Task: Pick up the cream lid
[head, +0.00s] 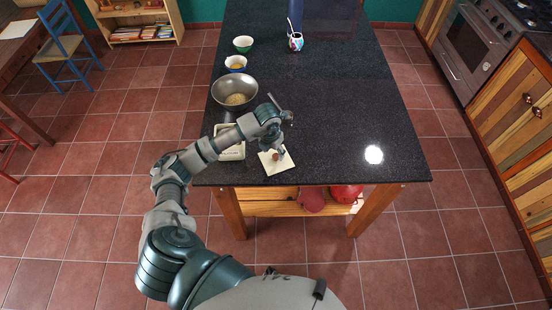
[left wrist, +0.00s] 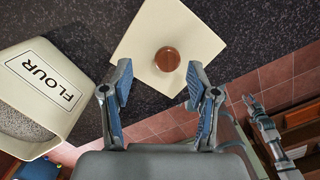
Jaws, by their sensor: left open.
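The cream lid (head: 267,167) is a flat square with a round brown knob. It lies on the dark countertop near its front edge, and in the left wrist view the lid (left wrist: 142,62) is just beyond my fingers. My left gripper (head: 277,149) is over the lid in the head view and hides part of it. In the left wrist view the left gripper (left wrist: 160,84) is open, with its two blue-padded fingers apart and nothing between them. The knob stands ahead of the gap, apart from both fingers.
A cream flour canister (left wrist: 78,72), open at the top, is left of the lid. A metal bowl (head: 219,93), two small bowls (head: 243,44) and a patterned cup (head: 296,41) stand farther back. The countertop (head: 340,110) is clear to the right.

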